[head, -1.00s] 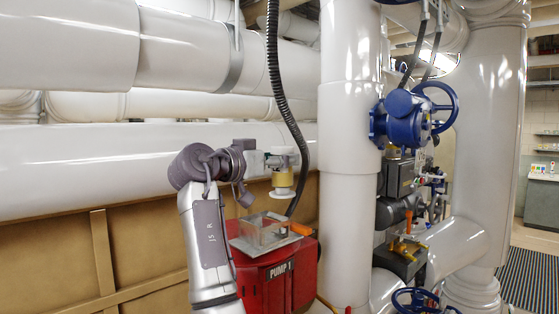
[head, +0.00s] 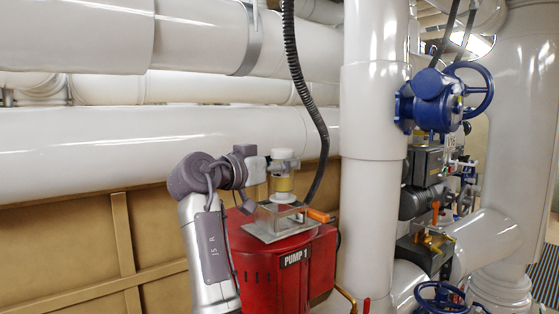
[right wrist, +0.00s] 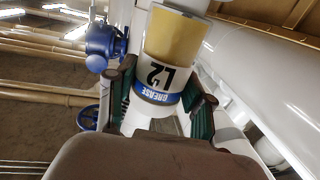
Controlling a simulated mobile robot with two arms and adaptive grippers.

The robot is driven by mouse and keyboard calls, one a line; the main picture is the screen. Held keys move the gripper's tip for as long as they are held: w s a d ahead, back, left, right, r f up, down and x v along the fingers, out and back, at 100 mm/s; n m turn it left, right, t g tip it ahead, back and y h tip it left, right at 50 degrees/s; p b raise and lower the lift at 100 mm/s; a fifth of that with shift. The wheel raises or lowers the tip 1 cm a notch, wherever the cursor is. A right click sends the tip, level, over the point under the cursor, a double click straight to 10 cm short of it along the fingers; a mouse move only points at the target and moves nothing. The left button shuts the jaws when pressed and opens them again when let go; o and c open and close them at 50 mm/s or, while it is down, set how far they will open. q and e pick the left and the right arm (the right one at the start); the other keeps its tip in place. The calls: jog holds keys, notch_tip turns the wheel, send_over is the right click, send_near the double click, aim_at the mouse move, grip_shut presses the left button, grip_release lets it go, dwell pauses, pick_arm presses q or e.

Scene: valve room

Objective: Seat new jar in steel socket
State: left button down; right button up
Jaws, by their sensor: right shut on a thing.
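My right gripper (head: 272,165) is shut on a grease jar (head: 283,182). The jar has a yellowish body, a white top and a white lower end, and is upright. It hangs over the open clear-walled box (head: 270,222) with a steel rim plate on top of the red pump. The jar's lower end is at the box's upper edge; I cannot tell if it touches anything inside. In the right wrist view, the jar (right wrist: 172,45) with its "GREASE L2" label sits between the green-padded fingers. The socket's inside is hidden. My left gripper is not in view.
The red PUMP 1 housing (head: 295,275) stands below, with an orange handle (head: 318,215) right of the box. A black corrugated hose (head: 305,90) hangs close behind the jar. A white vertical pipe (head: 372,200) and a blue valve (head: 432,100) are to the right.

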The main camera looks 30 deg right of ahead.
aim_at(275, 189)
jog(key=shift+a+r, duration=0.1)
jog(key=shift+s+a, duration=0.1)
jog(key=shift+a, duration=0.1)
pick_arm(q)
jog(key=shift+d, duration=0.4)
pick_arm(e)
jog(key=shift+r, duration=0.1)
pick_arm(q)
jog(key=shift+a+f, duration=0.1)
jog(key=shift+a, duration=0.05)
pick_arm(e)
jog(key=shift+d, duration=0.1)
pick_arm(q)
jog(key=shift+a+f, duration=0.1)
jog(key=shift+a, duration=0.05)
pick_arm(e)
jog(key=shift+a, duration=0.2)
